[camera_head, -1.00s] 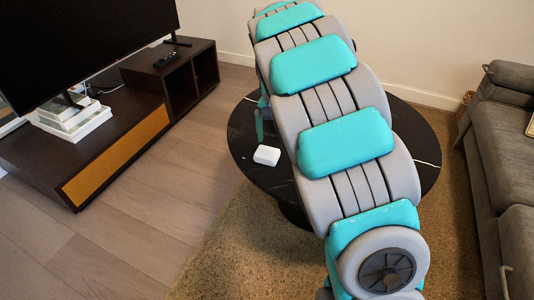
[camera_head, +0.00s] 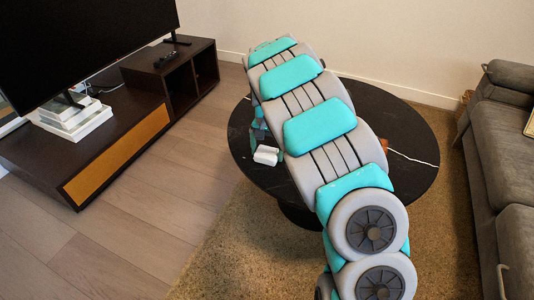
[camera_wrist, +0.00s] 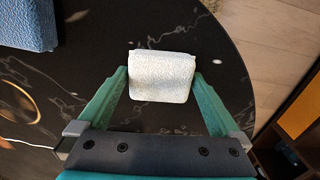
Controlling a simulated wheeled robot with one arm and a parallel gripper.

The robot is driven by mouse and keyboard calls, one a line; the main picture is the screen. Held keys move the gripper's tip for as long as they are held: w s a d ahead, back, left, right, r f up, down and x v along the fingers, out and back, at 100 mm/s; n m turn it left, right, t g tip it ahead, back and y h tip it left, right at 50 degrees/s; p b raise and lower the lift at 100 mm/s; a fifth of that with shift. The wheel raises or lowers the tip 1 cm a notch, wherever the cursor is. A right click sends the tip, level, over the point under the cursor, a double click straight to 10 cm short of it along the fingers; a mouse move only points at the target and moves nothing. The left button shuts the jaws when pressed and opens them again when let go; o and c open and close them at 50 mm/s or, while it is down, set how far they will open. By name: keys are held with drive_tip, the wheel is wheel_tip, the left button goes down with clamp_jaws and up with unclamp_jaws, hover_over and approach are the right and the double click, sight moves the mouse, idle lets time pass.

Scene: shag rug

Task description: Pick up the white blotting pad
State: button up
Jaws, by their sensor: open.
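The white blotting pad (camera_wrist: 162,77) lies on the round black table (camera_wrist: 222,90) near its edge. In the head view the pad (camera_head: 266,156) shows at the table's left side, partly covered by my gripper (camera_head: 259,138). In the wrist view my gripper (camera_wrist: 160,80) is open, with one green finger on each side of the pad. I cannot tell how high the fingers are above the tabletop.
A blue textured object (camera_wrist: 28,24) lies on the table, apart from the pad. A gold ring-like shape (camera_wrist: 20,102) and a white cable (camera_wrist: 25,143) are on the tabletop too. A TV stand (camera_head: 130,130) is left, a grey sofa (camera_head: 500,150) right.

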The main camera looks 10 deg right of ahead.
sight(267, 152)
drive_tip(key=shift+f, duration=0.2)
drive_tip(key=c, duration=1)
drive_tip(key=shift+r, duration=0.1)
drive_tip(key=shift+r+b, duration=0.3)
drive_tip(key=shift+r, duration=1.25)
drive_tip(key=shift+s+r, duration=0.15)
drive_tip(key=shift+r, duration=0.1)
drive_tip(key=s+a+r+b, duration=0.1)
drive_tip(key=s+a+b, duration=0.1)
drive_tip(key=s, duration=1.3)
drive_tip(key=shift+s+a+r, duration=0.15)
drive_tip(key=shift+s+a, duration=0.05)
drive_tip(key=shift+a, duration=0.5)
